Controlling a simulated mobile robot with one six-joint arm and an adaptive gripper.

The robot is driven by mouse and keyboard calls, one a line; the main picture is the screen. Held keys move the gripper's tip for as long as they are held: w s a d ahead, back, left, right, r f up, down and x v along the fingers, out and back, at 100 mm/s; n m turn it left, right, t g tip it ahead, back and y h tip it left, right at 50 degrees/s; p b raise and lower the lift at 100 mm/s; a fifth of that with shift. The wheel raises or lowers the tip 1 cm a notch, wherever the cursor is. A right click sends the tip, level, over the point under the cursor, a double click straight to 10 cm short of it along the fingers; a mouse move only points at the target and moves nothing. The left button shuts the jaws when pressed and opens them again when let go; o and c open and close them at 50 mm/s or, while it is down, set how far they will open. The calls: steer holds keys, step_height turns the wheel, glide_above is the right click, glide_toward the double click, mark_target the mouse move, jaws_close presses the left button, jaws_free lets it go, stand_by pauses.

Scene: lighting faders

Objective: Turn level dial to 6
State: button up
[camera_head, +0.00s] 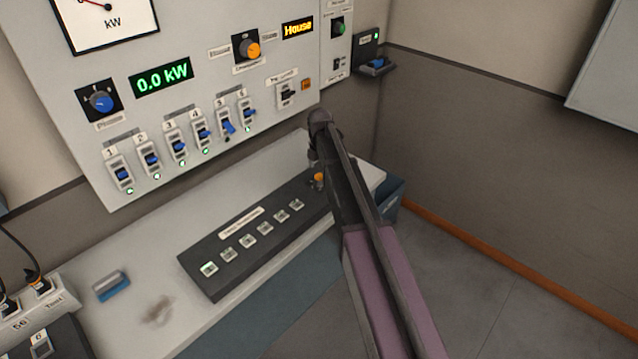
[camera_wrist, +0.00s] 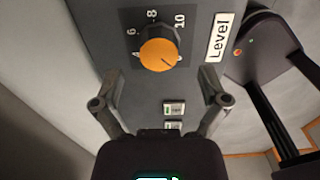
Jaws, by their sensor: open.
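The level dial (camera_wrist: 159,53) is an orange-topped knob with a black skirt, in the upper middle of the wrist view. The numbers 4, 6, 8 and 10 show around it, and a "Level" label (camera_wrist: 219,37) is to its right. A thin dark mark on its cap seems to point to the lower right; the exact setting is hard to tell. My gripper (camera_wrist: 160,75) is open, its fingers apart on either side just below the dial, not touching it. In the head view the dial (camera_head: 319,178) shows at the console's right end, partly hidden by my arm.
The dark console (camera_head: 232,277) with a row of several buttons lies on a light desk (camera_head: 130,262). Behind it stands a grey wall panel (camera_head: 203,85) with several blue-handled faders, knobs and a "0.0 kW" display (camera_head: 161,78). The floor at right is clear.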

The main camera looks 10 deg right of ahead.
mark_target(320, 177)
steer(key=shift+f+b, duration=1.55)
steer(key=shift+f, duration=0.3)
steer(key=c, duration=1.2)
